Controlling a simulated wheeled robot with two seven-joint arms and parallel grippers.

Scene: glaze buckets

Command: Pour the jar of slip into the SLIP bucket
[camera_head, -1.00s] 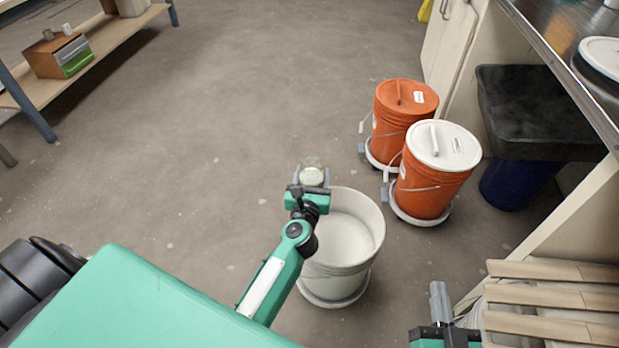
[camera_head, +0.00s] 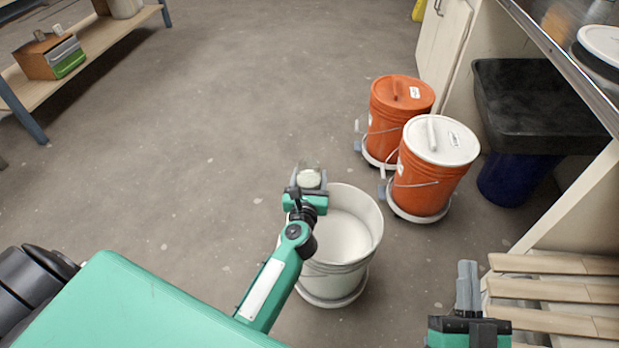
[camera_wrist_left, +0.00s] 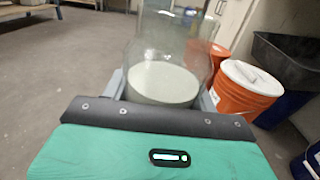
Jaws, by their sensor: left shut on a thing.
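A clear glass jar with pale slip in its lower part (camera_wrist_left: 162,83) is upright between the fingers of my left gripper (camera_head: 309,183), which is shut on it. In the head view the jar (camera_head: 310,172) is over the back left rim of an open white bucket (camera_head: 338,275). The inside of this bucket looks pale. Two orange lidded buckets stand beyond it to the right, one with an orange lid (camera_head: 403,92) and one with a white lid (camera_head: 450,150). I cannot read their labels. My right gripper (camera_head: 467,280) is at the lower right, its fingers apparently close together.
A black-topped bin (camera_head: 540,100) stands right of the orange buckets, beside a metal-edged counter (camera_head: 560,62). Wooden slats (camera_head: 560,300) lie at the lower right. A low wooden shelf (camera_head: 100,48) is at the upper left. The middle floor is clear.

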